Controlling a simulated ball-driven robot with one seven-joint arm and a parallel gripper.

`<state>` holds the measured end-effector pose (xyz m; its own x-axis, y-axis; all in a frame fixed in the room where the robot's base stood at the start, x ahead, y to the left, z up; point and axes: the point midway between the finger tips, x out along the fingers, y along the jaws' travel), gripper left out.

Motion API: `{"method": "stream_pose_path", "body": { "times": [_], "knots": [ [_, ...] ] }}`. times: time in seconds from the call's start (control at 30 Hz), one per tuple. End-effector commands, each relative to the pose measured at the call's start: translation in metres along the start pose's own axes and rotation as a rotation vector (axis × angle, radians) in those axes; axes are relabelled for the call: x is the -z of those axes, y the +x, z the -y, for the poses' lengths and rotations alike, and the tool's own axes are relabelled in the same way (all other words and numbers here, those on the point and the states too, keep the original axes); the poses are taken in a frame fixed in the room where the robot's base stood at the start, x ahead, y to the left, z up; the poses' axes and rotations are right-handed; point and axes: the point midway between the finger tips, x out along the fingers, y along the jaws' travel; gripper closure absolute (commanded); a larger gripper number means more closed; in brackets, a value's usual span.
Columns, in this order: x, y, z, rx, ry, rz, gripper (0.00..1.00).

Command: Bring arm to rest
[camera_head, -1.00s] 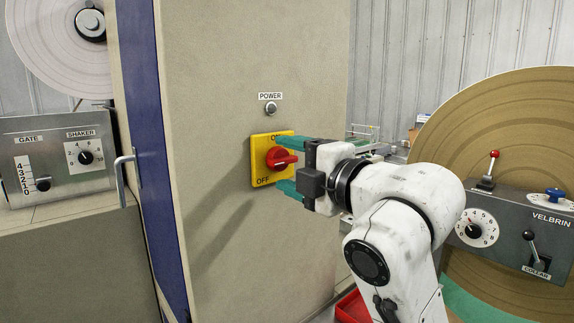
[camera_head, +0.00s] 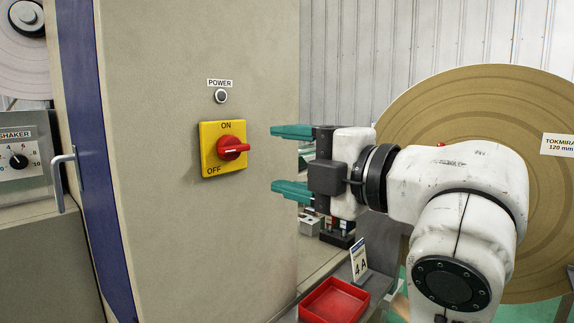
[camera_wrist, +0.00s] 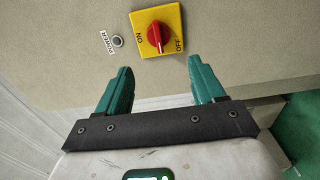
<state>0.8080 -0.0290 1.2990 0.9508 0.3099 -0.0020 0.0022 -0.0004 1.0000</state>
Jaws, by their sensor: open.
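My gripper (camera_head: 292,160) is open and empty, its two green fingers spread apart one above the other in the head view. It stands to the right of the cabinet's yellow switch plate, clear of it. The plate (camera_head: 208,130) carries a red rotary knob (camera_head: 232,148) with ON above and OFF below. In the wrist view my open fingers (camera_wrist: 163,88) point toward the cabinet, and the red knob (camera_wrist: 158,36) shows beyond them, apart from both fingers. My white arm reaches in from the right.
The beige cabinet (camera_head: 170,240) fills the left middle, with a handle (camera_head: 62,175) and shaker panel (camera_head: 18,160) beyond it. A red tray (camera_head: 334,302) and a 4A sign (camera_head: 359,260) stand below my gripper. A large brown roll (camera_head: 555,215) is behind my arm.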

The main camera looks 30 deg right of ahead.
Motion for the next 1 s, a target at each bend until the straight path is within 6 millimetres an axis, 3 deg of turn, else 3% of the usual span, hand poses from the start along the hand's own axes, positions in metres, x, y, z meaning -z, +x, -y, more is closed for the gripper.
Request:
{"method": "stream_pose_path", "body": {
  "times": [0.37, 0.47, 0.53, 0.67, 0.87, 1.0],
  "knots": [
    [0.000, 0.000, 0.000, 0.000, 0.000, 0.000, 0.32],
    [-0.003, 0.002, 0.008, 0.014, 0.039, 0.007, 0.32],
    [-0.008, 0.006, 0.024, 0.041, 0.115, 0.019, 0.32],
    [-0.021, 0.014, 0.079, 0.134, 0.352, 0.072, 0.32],
    [-0.028, 0.011, 0.196, 0.327, 0.760, 0.222, 0.32],
    [-0.021, -0.011, 0.281, 0.472, 1.003, 0.370, 0.32]
  ]
}}
